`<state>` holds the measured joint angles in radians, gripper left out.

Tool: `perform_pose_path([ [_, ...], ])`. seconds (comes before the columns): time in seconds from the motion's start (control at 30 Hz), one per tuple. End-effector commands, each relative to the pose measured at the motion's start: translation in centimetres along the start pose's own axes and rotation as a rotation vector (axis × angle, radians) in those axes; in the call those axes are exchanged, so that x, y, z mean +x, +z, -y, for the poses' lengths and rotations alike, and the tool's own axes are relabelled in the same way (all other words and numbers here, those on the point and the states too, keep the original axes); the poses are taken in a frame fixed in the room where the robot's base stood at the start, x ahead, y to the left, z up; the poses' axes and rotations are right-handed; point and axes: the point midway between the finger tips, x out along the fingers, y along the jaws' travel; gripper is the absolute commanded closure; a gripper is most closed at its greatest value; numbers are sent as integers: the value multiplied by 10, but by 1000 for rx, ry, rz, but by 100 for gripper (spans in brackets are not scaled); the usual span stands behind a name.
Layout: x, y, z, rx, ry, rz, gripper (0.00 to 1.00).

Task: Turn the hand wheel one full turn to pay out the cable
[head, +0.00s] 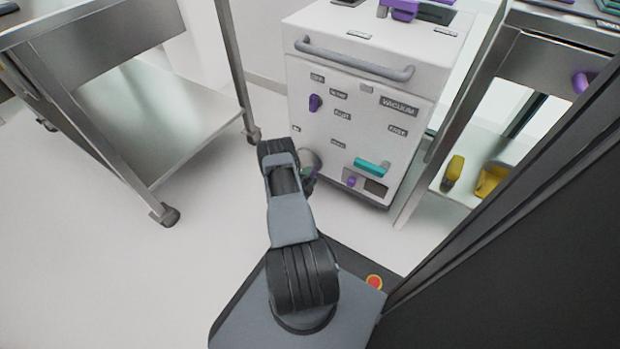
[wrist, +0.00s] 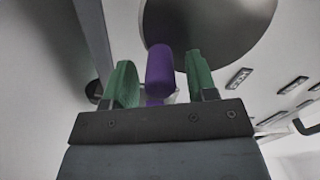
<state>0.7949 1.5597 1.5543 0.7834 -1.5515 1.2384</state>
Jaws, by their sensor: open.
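The hand wheel shows in the wrist view as a large grey disc (wrist: 222,28) at the top. A purple handle (wrist: 159,68) stands out from it. My gripper (wrist: 163,75) is open, with one green finger on each side of the handle. A gap shows between the handle and each finger, so they look apart. In the head view the wheel (head: 311,160) is low on the left of the white cabinet's front, partly hidden by my arm. My gripper (head: 308,177) is beside it, mostly hidden too. I cannot make out a cable.
The white cabinet (head: 400,145) has a grey bar handle (head: 352,58), a purple knob (head: 315,103) and a teal handle (head: 372,166). A steel cart (head: 150,120) stands at left, and a steel table (head: 560,45) at right holds yellow items. The floor at left is clear.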

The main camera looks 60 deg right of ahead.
Motion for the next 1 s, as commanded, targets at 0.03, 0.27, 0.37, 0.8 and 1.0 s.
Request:
perform_pose_path([
  [0.03, 1, 0, 0, 0, 0, 0, 48],
  [0.27, 2, 0, 0, 0, 0, 0, 48],
  [0.37, 2, 0, 0, 0, 0, 0, 54],
  [0.8, 1, 0, 0, 0, 0, 0, 96],
  [1.0, 1, -1, 0, -14, 1, 0, 97],
])
